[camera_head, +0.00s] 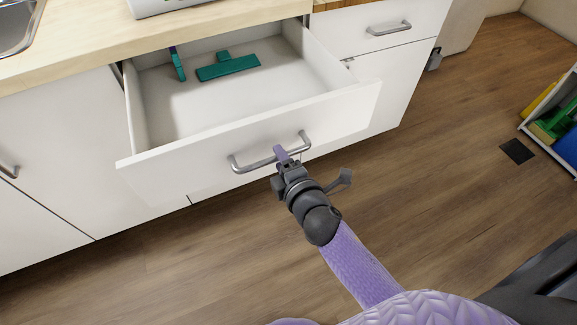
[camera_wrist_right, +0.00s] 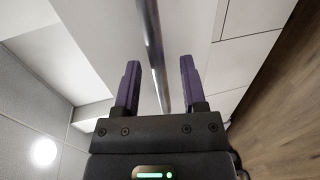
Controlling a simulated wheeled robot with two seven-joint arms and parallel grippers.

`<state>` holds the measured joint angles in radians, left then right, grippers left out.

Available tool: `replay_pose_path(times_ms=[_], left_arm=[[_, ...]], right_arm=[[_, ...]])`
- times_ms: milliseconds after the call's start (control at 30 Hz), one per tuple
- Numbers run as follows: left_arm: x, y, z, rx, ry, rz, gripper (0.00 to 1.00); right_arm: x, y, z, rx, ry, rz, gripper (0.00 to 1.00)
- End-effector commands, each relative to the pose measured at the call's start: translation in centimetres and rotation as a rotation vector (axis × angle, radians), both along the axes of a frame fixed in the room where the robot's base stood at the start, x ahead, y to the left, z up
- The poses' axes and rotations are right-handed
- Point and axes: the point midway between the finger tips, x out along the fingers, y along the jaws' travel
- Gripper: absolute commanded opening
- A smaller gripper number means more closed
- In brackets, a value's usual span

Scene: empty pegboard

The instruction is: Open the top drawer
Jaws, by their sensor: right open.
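The top drawer (camera_head: 250,143) is pulled well out of the white cabinet, and its inside shows. Its silver bar handle (camera_head: 243,166) runs across the drawer front. My right gripper (camera_head: 283,152) is at the middle of this handle. In the right wrist view, the gripper (camera_wrist_right: 158,85) is open, with a purple finger on each side of the handle bar (camera_wrist_right: 152,40) and gaps between bar and fingers. Contact cannot be told. My left gripper is not in view.
Teal tools (camera_head: 228,67) lie inside the drawer. A closed drawer with its own handle (camera_head: 389,28) is at the right. The wooden countertop (camera_head: 90,45) is above, with a sink (camera_head: 15,28) at the left. A shelf with coloured items (camera_head: 560,122) stands far right.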

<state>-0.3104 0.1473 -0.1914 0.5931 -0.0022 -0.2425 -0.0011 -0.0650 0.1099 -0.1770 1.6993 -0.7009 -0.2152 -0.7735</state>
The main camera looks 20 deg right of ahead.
Motion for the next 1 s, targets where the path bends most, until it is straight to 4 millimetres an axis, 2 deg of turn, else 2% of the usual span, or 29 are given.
replay_pose_path(times_ms=[33, 200, 333, 467, 833, 867, 933, 967, 1000], left_arm=[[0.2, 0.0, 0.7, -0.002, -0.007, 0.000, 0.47], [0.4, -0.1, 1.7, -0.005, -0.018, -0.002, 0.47], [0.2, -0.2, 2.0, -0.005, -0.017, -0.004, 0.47], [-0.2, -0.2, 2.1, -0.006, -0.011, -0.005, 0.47], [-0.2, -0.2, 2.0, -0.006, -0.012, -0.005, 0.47], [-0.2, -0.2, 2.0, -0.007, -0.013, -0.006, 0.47], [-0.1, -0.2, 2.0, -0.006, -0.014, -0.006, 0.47], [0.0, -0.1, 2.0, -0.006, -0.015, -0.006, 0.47], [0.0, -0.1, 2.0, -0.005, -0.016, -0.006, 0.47]], right_arm=[[-1.1, 0.0, 0.6, 0.002, 0.001, 0.000, 0.54], [-5.2, -0.2, 1.3, 0.001, 0.003, -0.002, 0.54], [-7.3, -0.3, 1.7, 0.001, 0.002, -0.001, 0.54], [-8.0, -0.3, 1.8, 0.000, 0.001, -0.002, 0.54], [-8.0, -0.3, 1.7, 0.001, 0.002, -0.001, 0.54], [-8.0, -0.3, 1.4, 0.005, 0.008, -0.002, 0.54], [-8.5, -0.3, -0.6, 0.056, 0.069, -0.012, 0.54], [-9.0, -0.3, -2.3, 0.096, 0.118, -0.023, 0.54], [-10.1, -0.3, -5.3, 0.170, 0.207, -0.048, 0.54]])
